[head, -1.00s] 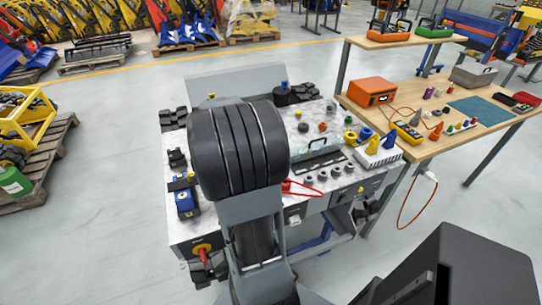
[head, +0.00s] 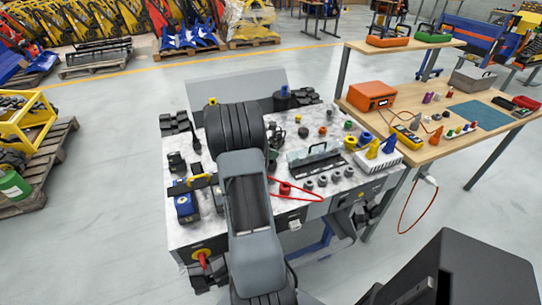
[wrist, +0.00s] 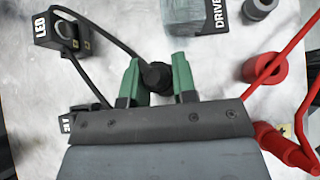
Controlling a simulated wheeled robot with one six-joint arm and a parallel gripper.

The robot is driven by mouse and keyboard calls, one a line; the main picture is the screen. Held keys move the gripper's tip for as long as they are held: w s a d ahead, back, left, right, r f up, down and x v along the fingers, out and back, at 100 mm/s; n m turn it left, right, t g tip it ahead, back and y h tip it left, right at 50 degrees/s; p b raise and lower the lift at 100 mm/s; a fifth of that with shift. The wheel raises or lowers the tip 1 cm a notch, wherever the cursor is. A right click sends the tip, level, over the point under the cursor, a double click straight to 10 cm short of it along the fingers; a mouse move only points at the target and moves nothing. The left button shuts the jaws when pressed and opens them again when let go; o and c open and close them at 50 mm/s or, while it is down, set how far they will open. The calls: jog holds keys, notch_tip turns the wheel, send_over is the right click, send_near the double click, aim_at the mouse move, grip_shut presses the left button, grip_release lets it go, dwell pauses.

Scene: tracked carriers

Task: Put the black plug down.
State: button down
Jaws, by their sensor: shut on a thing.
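In the wrist view my gripper (wrist: 155,82) has two green fingers, shut on the black plug (wrist: 156,76). The plug is a round, dark piece held between the fingertips, above or at the pale marbled worktop; I cannot tell whether it touches. A black cable (wrist: 105,35) loops from the plug's side to a black box marked LED (wrist: 60,30) at the upper left. In the head view my own arm hides most of the gripper and the plug.
A red round piece with a red cable (wrist: 265,68) lies right of the gripper. A clear block marked DRIVER (wrist: 195,14) and a grey ring (wrist: 258,8) lie beyond. In the head view the worktop (head: 208,222) carries several fittings; a wooden bench (head: 455,150) stands at right.

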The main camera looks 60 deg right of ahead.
jog(key=shift+f, duration=1)
jog(key=c, duration=0.9)
grip_release()
jog(key=shift+r, duration=0.1)
jog(key=v, duration=1.1)
jog(key=a+r+m+t+y, duration=0.1)
jog(key=a+r+m+t, duration=0.1)
jog(key=a, duration=0.7)
jog(key=a+r+m+t+y, duration=0.2)
jog(key=a+m+t, duration=0.1)
jog(key=a, duration=0.6)
jog(key=s+a+m+t+y, duration=0.2)
jog(key=s+a+m, duration=0.1)
jog(key=a, duration=0.6)
jog(key=s+a+m+t+y, duration=0.2)
jog(key=a+y, duration=0.1)
jog(key=a, duration=0.7)
jog(key=shift+s+r+m, duration=0.15)
jog(key=shift+s+m, duration=0.2)
jog(key=shift+m, duration=0.05)
jog(key=shift+r, duration=0.1)
